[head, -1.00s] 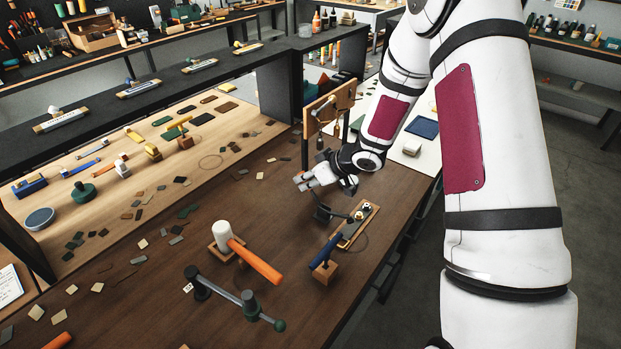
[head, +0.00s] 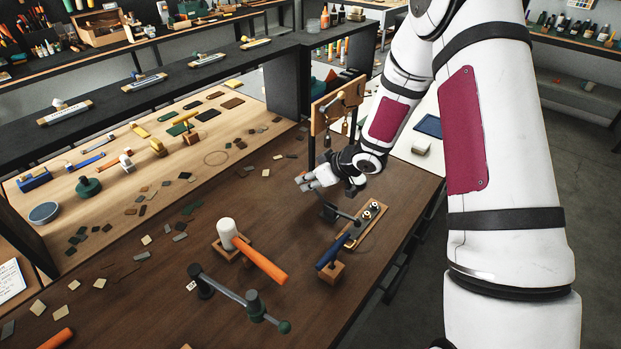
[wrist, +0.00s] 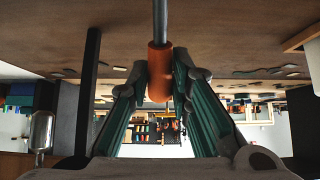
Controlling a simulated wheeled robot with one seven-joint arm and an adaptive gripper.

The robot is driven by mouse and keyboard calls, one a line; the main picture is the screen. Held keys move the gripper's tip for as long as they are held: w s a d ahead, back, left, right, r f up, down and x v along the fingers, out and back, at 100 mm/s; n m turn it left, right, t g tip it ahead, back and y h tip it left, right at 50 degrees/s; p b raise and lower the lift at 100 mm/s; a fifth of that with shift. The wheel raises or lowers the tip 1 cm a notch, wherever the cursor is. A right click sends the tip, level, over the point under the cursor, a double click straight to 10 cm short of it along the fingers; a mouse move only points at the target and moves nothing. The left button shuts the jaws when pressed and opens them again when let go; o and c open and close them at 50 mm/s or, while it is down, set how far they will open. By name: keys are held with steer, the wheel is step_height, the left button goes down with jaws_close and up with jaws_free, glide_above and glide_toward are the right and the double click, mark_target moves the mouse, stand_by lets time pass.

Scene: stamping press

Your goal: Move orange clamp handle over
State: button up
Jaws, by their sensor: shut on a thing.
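The orange clamp handle (wrist: 159,72) shows in the wrist view as a short orange cylinder on the end of a grey rod (wrist: 160,18). My gripper (wrist: 160,84) is shut on it, one green-lined finger on each side. The orange handle cannot be made out there.
A white-headed mallet with an orange handle (head: 262,260), a dark lever with a green knob (head: 284,326) and a blue-handled tool (head: 328,253) are in front. A wooden stand with hanging pieces (head: 337,103) is close behind my gripper. Small flat chips lie at the left.

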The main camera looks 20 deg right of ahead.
steer(key=shift+w+a+f+b, duration=0.15)
steer(key=shift+w+f+b, duration=0.15)
steer(key=shift+f, duration=0.3)
steer(key=shift+w+a+f+b, duration=0.2)
steer(key=shift+f+b, duration=0.1)
steer(key=shift+f, duration=0.3)
steer(key=o, duration=0.9)
steer(key=shift+s+d+r, duration=0.1)
steer(key=shift+r, duration=0.05)
